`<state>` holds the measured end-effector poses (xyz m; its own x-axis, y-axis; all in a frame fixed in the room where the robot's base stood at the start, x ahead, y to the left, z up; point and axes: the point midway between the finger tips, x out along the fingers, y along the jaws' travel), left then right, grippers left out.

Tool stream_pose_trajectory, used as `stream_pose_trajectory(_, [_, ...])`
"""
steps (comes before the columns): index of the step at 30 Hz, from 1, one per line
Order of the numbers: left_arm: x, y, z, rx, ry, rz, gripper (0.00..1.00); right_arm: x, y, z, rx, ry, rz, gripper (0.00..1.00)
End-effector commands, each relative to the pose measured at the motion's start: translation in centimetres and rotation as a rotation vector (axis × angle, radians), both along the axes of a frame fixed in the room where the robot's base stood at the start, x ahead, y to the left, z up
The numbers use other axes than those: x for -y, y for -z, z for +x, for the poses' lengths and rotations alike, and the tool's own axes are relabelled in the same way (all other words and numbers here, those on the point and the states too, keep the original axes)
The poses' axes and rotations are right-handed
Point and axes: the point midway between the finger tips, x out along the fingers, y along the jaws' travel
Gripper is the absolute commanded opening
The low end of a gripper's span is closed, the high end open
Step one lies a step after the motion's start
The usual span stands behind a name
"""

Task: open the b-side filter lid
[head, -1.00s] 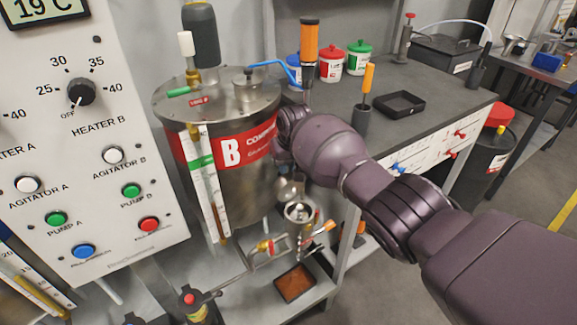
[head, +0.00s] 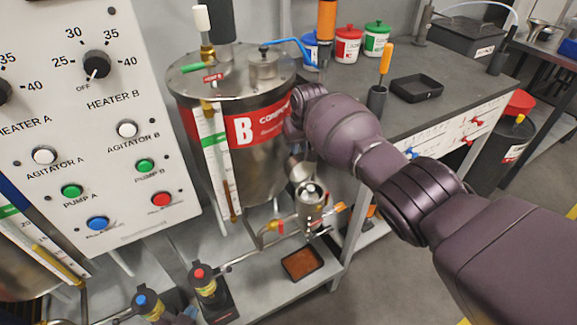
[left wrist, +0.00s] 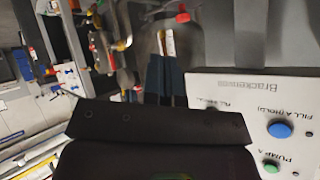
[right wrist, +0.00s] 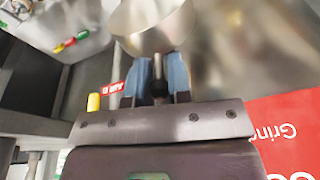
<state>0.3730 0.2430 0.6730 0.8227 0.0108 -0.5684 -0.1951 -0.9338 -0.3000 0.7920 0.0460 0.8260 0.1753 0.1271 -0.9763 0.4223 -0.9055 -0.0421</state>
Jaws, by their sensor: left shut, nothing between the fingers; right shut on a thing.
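The b-side filter (head: 312,203) is a small metal canister on the pipework below the B tank. Its mouth shows from above. A shiny metal lid (head: 299,166) stands tilted above and behind the mouth; I cannot tell if it touches the canister. My right arm reaches there, its fingers hidden behind the wrist in the head view. In the right wrist view my right gripper (right wrist: 160,70) is shut on a dark handle (right wrist: 159,88), by a round metal part (right wrist: 150,22). My left gripper (left wrist: 165,62) is shut and empty near the control panel (left wrist: 255,95).
Red-topped (head: 202,285) and blue-topped (head: 148,305) fittings stand at the front left. The grey bench (head: 450,105) holds a black tray (head: 416,88).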

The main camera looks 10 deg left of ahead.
Motion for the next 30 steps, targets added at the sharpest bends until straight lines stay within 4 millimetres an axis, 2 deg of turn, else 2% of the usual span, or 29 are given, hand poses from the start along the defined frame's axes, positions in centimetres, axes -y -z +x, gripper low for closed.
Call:
stream_pose_trajectory(1, [0.7, 0.1, 1.4, 0.019, 0.031, 0.045, 0.00, -0.1, 0.0, 0.0, 0.002, -0.001, 0.003, 0.00])
stream_pose_trajectory(7, [3.4, 0.0, 6.3, 0.098, 0.144, 0.249, 0.00, -0.2, 0.0, 0.0, 0.002, -0.001, 0.003, 0.00])
stream_pose_trajectory(14, [6.8, -1.4, 11.8, 0.218, 0.262, 0.498, 0.00, -0.2, 0.0, 0.0, 0.002, -0.001, 0.003, 0.00])
stream_pose_trajectory(24, [12.6, -5.3, 19.2, 0.454, 0.406, 0.889, 0.00, -0.1, 0.0, 0.0, 0.002, -0.001, 0.003, 0.00])
stream_pose_trajectory(30, [15.7, -7.8, 22.1, 0.587, 0.458, 1.084, 0.00, -0.1, 0.0, 0.0, 0.002, -0.001, 0.003, 0.00])
